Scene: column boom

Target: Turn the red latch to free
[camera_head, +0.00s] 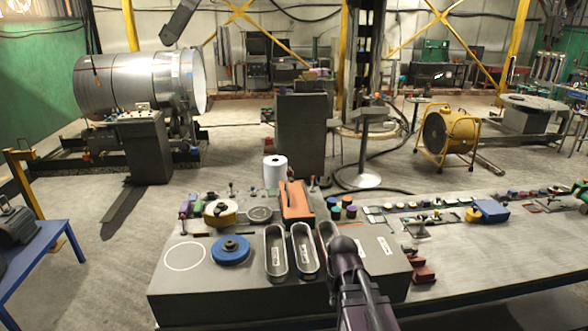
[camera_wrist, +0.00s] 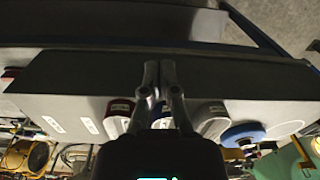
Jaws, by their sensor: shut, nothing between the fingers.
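I cannot make out the red latch for certain. Dark red blocks (camera_head: 425,273) sit at the right end of the grey box, and I cannot tell whether one is the latch. A small red-topped peg (camera_head: 183,224) stands at the box's left rear. My gripper (camera_wrist: 156,68) shows in the wrist view with its fingers together and nothing between them. It is over the grey box's bare surface, beside the oblong trays. In the head view my dark arm covers part of the right tray and the box front, and the fingertips cannot be made out.

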